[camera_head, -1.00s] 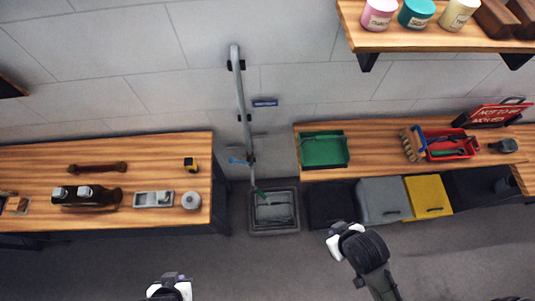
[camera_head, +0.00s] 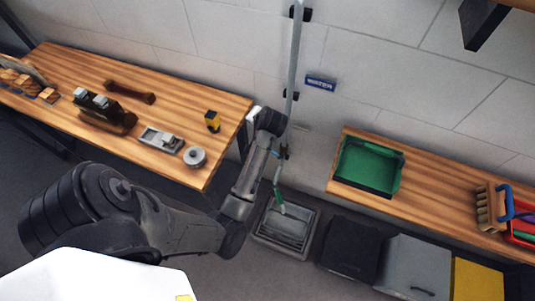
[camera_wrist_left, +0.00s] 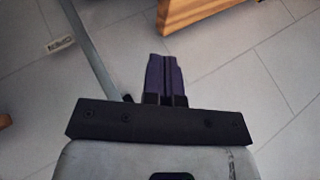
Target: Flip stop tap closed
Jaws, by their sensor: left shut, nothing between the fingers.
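The stop tap (camera_head: 277,154) is on the grey wall pipe (camera_head: 294,60); only a small bit of its blue lever shows beside my left arm, so its full angle is hidden. My left arm reaches up to the pipe just above the tap in the head view. Its fingers cannot be made out there. In the left wrist view my left gripper (camera_wrist_left: 164,58) is shut and empty, with the pipe (camera_wrist_left: 88,45) to its left; I cannot make out the tap there. My right gripper is not in view.
A drain basin (camera_head: 287,229) sits on the floor under the pipe. A left workbench (camera_head: 70,70) holds tools; a right bench (camera_head: 435,190) carries a green tray (camera_head: 368,167). A blue sign (camera_head: 321,83) is on the wall. Bins stand under the right bench.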

